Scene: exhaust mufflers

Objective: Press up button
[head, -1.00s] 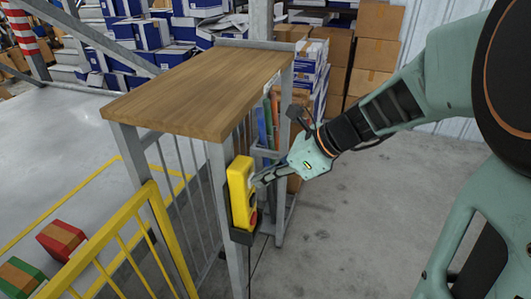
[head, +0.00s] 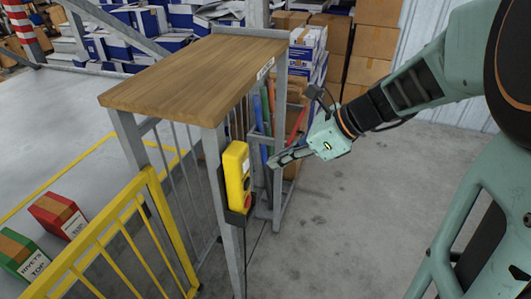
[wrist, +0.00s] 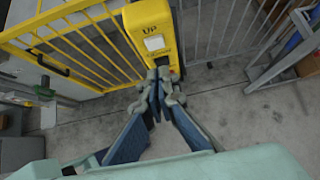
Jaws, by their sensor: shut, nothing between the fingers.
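The yellow button box (head: 237,172) is fixed to a grey metal post under the wooden top. In the wrist view the box (wrist: 176,22) bears the label "UP" above a pale square button (wrist: 154,43). More lettering below that button is too small to read. A red button (head: 247,202) sits low on the box in the head view. My gripper (head: 272,162) is shut and empty, to the right of the box with a gap between. In the wrist view my fingertips (wrist: 160,82) show just below the box's lower part and partly hide it.
A yellow railing (head: 120,235) stands left of the post. A wooden-topped stand (head: 200,72) is above the box. Red and green boxes lie at the lower left. The concrete floor at right is clear.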

